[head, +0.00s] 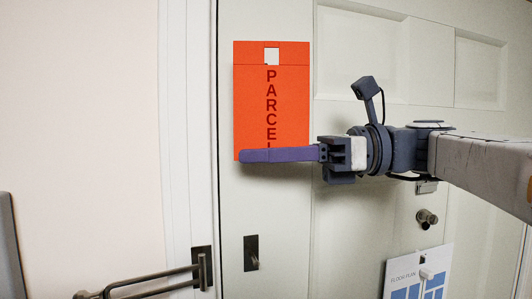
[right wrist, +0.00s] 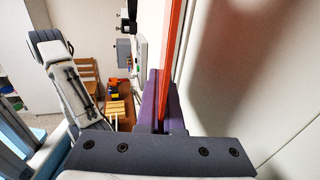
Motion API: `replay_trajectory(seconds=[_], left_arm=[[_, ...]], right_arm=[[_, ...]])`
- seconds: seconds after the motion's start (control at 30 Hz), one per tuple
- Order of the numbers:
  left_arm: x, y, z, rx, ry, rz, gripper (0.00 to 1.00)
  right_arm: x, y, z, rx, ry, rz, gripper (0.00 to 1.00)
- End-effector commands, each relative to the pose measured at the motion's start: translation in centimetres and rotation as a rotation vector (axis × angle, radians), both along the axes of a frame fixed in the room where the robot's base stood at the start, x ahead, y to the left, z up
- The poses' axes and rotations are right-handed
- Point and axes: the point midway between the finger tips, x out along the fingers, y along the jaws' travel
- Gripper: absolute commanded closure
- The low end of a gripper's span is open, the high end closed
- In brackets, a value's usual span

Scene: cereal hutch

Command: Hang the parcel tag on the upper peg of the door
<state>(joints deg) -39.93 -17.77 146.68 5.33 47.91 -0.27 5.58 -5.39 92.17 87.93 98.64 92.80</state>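The parcel tag (head: 250,105) is a flat orange-red card with dark letters and a square cut-out near its top. In the head view it stands upright in front of the pale door (head: 350,235). My right gripper (head: 280,155) reaches in from the right across the tag's lower part. In the right wrist view the tag (right wrist: 178,50) shows edge-on between the purple fingers (right wrist: 160,110), which are shut on it. Pale surface shows through the cut-out; I see no peg in it, and the upper peg cannot be made out. My left gripper is in neither view.
A dark plate with a short peg (head: 252,257) is below the tag. A metal knob (head: 427,217) and a hanging floor plan sheet (head: 405,278) are lower right. A dark bar handle (head: 150,280) is lower left. A wooden chair (right wrist: 88,72) shows in the right wrist view.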

Motion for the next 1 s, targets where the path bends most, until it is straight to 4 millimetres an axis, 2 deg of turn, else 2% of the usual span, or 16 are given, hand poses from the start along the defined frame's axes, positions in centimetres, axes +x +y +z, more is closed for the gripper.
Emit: replay_trajectory(seconds=[0.37, 0.6, 1.0], left_arm=[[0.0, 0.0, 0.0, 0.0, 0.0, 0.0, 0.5], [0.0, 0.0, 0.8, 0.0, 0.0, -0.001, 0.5], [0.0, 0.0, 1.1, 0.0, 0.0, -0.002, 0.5]], right_arm=[[2.2, 0.7, -0.4, 0.0, 0.001, 0.001, 1.0], [3.2, 1.1, -0.5, 0.0, 0.002, 0.002, 1.0], [3.6, 1.2, -0.7, 0.001, 0.002, -0.003, 1.0]])
